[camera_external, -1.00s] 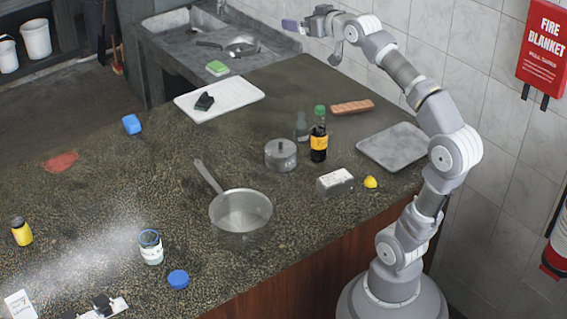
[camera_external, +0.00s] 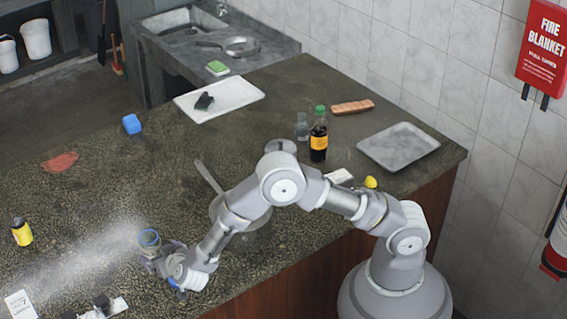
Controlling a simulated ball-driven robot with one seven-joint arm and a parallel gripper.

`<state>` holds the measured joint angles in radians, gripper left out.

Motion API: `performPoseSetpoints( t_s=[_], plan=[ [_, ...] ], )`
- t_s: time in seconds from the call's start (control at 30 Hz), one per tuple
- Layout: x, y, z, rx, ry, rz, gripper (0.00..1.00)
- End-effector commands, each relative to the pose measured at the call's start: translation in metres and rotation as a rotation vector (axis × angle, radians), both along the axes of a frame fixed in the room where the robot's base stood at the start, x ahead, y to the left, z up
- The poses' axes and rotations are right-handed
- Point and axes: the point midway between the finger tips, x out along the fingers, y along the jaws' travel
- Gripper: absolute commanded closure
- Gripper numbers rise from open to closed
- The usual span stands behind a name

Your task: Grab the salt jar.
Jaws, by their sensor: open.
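The salt jar (camera_external: 149,238) stands on the speckled counter (camera_external: 100,190) at the lower left; only its blue-rimmed open top shows clearly. My gripper (camera_external: 152,256) is open and low at the jar, its fingers in front of the jar's body. The fingers hide most of the jar, and I cannot tell whether they touch it. A blue lid (camera_external: 174,284) lies just below, mostly hidden by my gripper.
A yellow-labelled jar (camera_external: 22,232) stands at the left, white cards and dark blocks (camera_external: 103,305) at the lower left. A dark bottle (camera_external: 318,140) stands behind my arm.

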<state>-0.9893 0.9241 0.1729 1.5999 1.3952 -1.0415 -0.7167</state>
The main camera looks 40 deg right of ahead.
Motion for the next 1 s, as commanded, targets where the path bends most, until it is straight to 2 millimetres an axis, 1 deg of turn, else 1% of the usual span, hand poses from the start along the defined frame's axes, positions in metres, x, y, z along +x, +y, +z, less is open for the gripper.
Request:
performPoseSetpoints(
  t_s=[0.1,0.23,0.37,0.47,0.6,0.7,0.8,0.97,1.0],
  plan=[
    [-0.002,-0.001,-0.003,-0.008,0.001,-0.006,0.02],
    [0.005,-0.001,-0.007,-0.008,0.001,-0.006,0.02],
    [0.020,-0.001,-0.016,-0.006,0.000,-0.006,0.02],
    [0.032,0.000,-0.025,-0.005,0.000,-0.005,0.02],
    [0.052,0.001,-0.040,-0.004,-0.001,-0.007,0.02],
    [0.063,0.001,-0.043,-0.004,0.000,-0.005,0.02],
    [0.066,0.001,-0.043,-0.004,-0.001,-0.004,0.02],
    [0.066,0.001,-0.042,-0.004,-0.001,-0.004,0.02],
    [0.066,0.001,-0.042,-0.004,0.000,-0.004,0.09]
  ],
)
